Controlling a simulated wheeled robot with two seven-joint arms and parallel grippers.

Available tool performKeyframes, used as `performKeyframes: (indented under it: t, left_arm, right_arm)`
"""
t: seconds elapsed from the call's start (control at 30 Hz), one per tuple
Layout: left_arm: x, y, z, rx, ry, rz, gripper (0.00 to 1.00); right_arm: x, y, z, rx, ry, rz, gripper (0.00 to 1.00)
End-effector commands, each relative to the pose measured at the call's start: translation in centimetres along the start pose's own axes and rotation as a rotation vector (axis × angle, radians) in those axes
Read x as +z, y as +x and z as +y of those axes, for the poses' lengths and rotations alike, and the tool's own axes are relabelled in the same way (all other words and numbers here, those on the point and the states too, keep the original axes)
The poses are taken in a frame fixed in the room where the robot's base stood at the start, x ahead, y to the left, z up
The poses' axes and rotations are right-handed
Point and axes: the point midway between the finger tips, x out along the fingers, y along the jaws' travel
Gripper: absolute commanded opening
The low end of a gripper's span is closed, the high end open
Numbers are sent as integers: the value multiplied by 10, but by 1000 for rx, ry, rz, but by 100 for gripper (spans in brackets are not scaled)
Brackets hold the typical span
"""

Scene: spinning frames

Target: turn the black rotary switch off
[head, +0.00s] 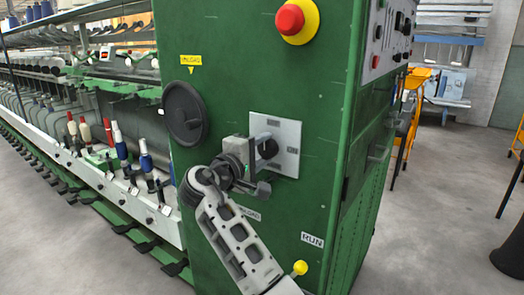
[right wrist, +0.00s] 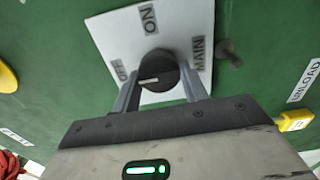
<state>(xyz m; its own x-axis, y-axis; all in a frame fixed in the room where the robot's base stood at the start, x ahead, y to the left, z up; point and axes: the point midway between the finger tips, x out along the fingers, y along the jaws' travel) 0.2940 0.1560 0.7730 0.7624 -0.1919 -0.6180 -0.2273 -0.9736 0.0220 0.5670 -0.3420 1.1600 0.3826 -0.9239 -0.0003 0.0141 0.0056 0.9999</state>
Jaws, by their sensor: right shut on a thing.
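The black rotary switch (head: 268,148) sits on a pale square plate (head: 290,130) on the green cabinet front. In the right wrist view the switch (right wrist: 159,70) carries a white mark on its left part, pointing toward the plate's left label, which seems to read OFF. That plate (right wrist: 178,22) also has ON at the top and MAIN at the right. My right gripper (head: 262,160) is shut on the switch, with one finger on each side of it in the right wrist view (right wrist: 160,88). My left gripper is not in view.
A red mushroom button (head: 290,19) on a yellow base is above the plate. A black round handwheel (head: 184,114) is to its left. A yellow-tipped lever (head: 300,267) is low on the cabinet. Spinning frames with bobbins (head: 121,145) run along the left.

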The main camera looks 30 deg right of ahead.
Motion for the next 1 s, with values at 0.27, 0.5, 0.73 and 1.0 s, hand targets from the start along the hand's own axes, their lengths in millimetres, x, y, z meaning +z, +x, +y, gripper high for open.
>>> performKeyframes:
  t: [0.27, 0.5, 0.73, 1.0]
  left_arm:
    - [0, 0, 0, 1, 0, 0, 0]
    - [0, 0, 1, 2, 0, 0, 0]
    - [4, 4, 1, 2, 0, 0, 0]
    - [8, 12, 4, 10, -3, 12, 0]
  right_arm:
    - [-1, -1, 0, 0, -2, 2, 64]
    - [0, 0, 0, 0, -1, 1, 64]
    - [-1, -19, -3, -2, 2, 4, 64]
    - [-1, -82, -4, -3, 3, 6, 64]
